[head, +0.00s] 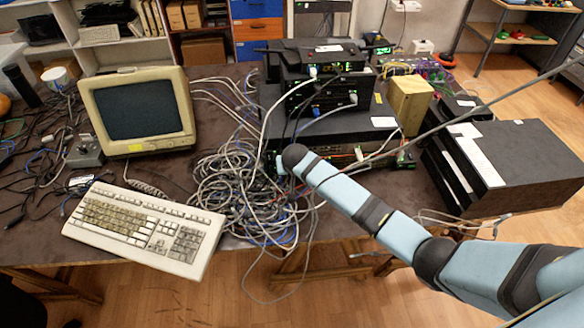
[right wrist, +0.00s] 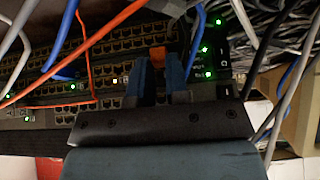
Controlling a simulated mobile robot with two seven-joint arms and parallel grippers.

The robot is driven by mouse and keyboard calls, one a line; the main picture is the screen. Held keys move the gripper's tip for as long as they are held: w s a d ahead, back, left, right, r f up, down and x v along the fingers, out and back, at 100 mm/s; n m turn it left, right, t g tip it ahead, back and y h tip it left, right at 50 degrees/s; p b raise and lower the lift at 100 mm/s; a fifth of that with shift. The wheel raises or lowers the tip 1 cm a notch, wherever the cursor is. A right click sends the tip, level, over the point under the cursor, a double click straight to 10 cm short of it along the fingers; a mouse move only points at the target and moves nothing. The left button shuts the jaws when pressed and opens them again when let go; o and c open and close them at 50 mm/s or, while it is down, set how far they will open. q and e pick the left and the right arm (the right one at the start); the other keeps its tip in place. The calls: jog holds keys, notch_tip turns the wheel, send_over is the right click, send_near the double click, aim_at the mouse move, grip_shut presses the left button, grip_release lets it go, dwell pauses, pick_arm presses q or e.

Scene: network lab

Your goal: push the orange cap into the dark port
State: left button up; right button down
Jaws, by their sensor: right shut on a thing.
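In the right wrist view my right gripper (right wrist: 160,70) is shut on the orange cap (right wrist: 158,54), which shows as a small orange block between the two blue fingertips. The cap is up against, or very close to, the front of a rack switch (right wrist: 105,75) with rows of ports. I cannot tell whether the cap touches the switch. The dark port cannot be made out; the cap and fingers cover that part of the panel. My left gripper is not in view.
Blue, white and orange cables hang across the switch around the gripper; green lights (right wrist: 208,62) glow at its right. In the head view a cable tangle (head: 245,190) lies left of the arm, with a monitor (head: 140,110), keyboard (head: 145,228) and black boxes (head: 505,165) around.

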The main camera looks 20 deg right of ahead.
jog(key=shift+w+d, duration=0.1)
jog(key=shift+w, duration=0.15)
jog(key=c, duration=1)
grip_release()
jog(key=shift+c, duration=0.2)
jog(key=v, duration=1.4)
jog(key=shift+p, duration=0.35)
jog(key=shift+f, duration=0.1)
